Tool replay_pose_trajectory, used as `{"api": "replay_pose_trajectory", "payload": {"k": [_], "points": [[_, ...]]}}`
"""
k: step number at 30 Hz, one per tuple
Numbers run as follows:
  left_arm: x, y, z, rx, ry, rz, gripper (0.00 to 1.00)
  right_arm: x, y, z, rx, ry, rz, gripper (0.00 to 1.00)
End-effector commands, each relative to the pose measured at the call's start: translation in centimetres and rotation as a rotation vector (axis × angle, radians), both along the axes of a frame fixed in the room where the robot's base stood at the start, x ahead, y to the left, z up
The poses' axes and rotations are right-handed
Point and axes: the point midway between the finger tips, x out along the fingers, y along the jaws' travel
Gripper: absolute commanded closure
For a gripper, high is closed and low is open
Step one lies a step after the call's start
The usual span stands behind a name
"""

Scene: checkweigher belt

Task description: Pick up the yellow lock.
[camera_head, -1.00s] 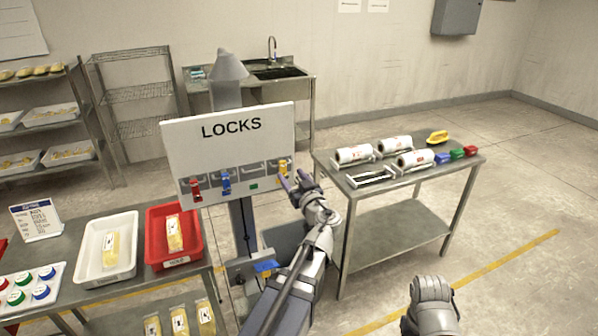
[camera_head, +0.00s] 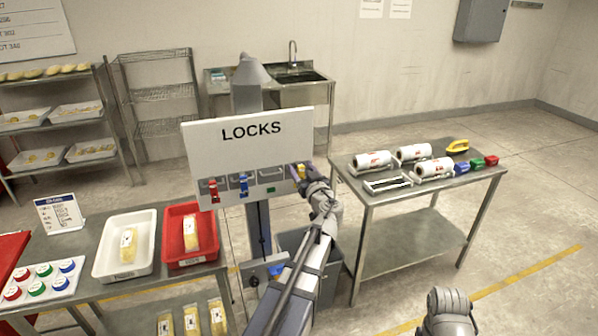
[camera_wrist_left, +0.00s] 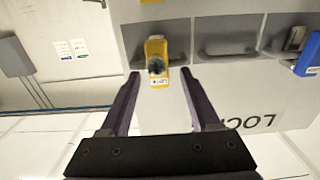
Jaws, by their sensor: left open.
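The yellow lock (camera_head: 302,171) hangs at the right end of the white LOCKS board (camera_head: 222,158), partly hidden by my left gripper (camera_head: 306,176) in the head view. In the left wrist view the yellow lock (camera_wrist_left: 157,49) hangs upside down in the picture. There my left gripper (camera_wrist_left: 161,75) is open, its two fingers apart on either side of the lock's end. I see a gap on both sides, so nothing is held. A red lock (camera_head: 213,191) and a blue lock (camera_head: 244,185) hang further left on the board. My right gripper is not visible.
A steel table (camera_head: 408,190) with white rolls and small coloured blocks stands right of the board. A red bin (camera_head: 190,262) and a white bin (camera_head: 112,272) stand on the left table. A blue lock (camera_wrist_left: 309,55) shows at the wrist view's right edge.

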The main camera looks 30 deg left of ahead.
Motion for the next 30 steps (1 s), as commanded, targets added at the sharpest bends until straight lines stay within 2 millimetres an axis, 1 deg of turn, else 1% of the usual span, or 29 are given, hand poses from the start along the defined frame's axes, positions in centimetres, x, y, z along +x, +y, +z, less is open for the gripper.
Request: {"api": "replay_pose_trajectory", "payload": {"k": [1,2,9,25,26,30], "points": [[0.68,0.58,-0.03,0.0,0.0,0.0,0.37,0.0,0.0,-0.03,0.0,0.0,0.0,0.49],[0.78,0.76,-0.03,0.0,0.0,0.0,0.37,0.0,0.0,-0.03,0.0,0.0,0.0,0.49],[0.74,0.87,-0.03,0.0,0.0,-0.001,0.38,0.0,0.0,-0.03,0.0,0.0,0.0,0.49],[0.74,0.83,-0.03,0.0,0.0,-0.001,0.98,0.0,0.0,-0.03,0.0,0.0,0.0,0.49],[0.74,0.83,-0.03,0.0,0.0,-0.001,1.0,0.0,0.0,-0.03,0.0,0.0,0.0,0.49],[0.74,0.83,-0.03,0.0,0.0,-0.001,1.0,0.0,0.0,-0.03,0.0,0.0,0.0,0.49]]}}
